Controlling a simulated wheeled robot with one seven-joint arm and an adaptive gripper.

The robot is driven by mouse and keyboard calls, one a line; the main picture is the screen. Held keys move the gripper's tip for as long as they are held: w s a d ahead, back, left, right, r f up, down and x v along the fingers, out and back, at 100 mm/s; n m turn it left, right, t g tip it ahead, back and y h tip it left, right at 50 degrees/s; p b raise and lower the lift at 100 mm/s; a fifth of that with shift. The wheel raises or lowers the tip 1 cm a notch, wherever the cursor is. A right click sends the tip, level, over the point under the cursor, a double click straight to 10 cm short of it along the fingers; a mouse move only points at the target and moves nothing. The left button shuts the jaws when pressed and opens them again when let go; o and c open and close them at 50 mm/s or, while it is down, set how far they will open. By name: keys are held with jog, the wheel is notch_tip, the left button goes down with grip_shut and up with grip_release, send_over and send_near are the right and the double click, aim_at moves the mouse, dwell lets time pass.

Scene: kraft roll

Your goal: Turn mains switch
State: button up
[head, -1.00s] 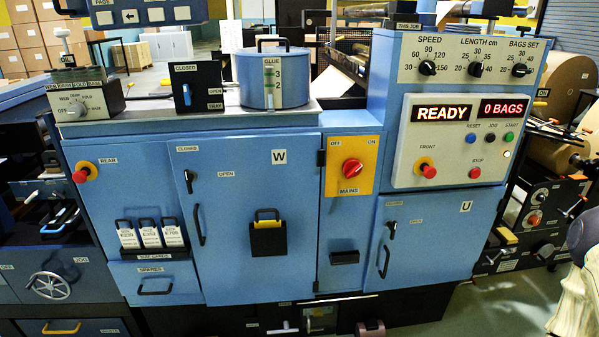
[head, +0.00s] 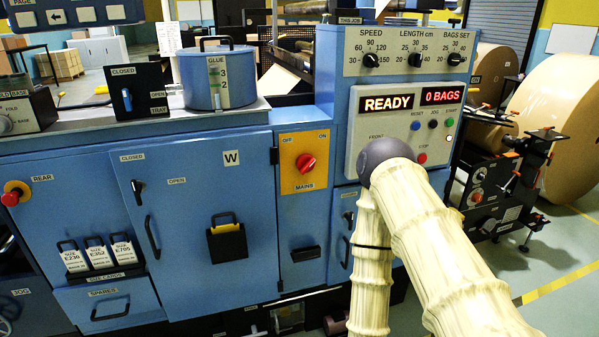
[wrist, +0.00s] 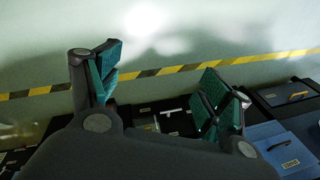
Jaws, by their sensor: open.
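The mains switch (head: 306,163) is a red rotary knob on a yellow plate (head: 302,182) marked OFF at left, ON at right and MAINS below. It sits on the blue machine front, in the middle of the head view. The knob's grip is slanted, its upper end toward the right. My gripper (wrist: 160,88) shows in the wrist view with its two teal-padded fingers wide apart and nothing between them. My gripper is not visible in the head view, where my arm covers the lower right. The mains switch is not in the wrist view.
A control panel (head: 351,131) reading READY and 0 BAGS is right of the switch, partly behind my arm. A blue glue pot (head: 216,88) stands on the ledge at upper left. Door W (head: 197,226) is left of the switch. Open floor (head: 565,255) lies at right.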

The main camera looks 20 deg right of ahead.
aim_at(309, 168)
jog(key=w+a+r+m+t+y+b, duration=0.1)
jog(key=w+a+r+m+t, duration=0.2)
jog(key=w, duration=0.4)
jog(key=w+a+r+m+t+y+b, duration=0.1)
jog(key=w+a+r+m, duration=0.1)
jog(key=w+a, duration=0.35)
jog(key=w+d+r+m+t+b, duration=0.1)
jog(key=w+r+m+t, duration=0.15)
jog(key=w+r, duration=0.4)
jog(key=w+r+m+t, duration=0.2)
jog(key=w+r+m, duration=0.15)
jog(key=w, duration=0.65)
jog(key=w+d+r+m+t+h+b, duration=0.1)
jog(key=w+d+r+m+t, duration=0.25)
jog(key=w+d+r, duration=0.45)
jog(key=w+d+r+m+t+h+b, duration=0.1)
jog(key=w+d+r+m+t, duration=0.25)
jog(key=r, duration=0.75)
jog(key=w+d+r+m+t+h, duration=0.1)
jog(key=w+d+r+m+h, duration=0.1)
jog(key=w+d+r+m, duration=0.5)
jog(key=w+r, duration=0.1)
jog(key=w, duration=0.2)
jog(key=w+n+p, duration=0.1)
jog(key=w, duration=0.1)
jog(key=w+r+n, duration=0.1)
jog(key=w, duration=0.2)
jog(key=shift+w+d+r, duration=0.15)
jog(key=shift+w+r, duration=0.15)
jog(key=shift+r, duration=0.05)
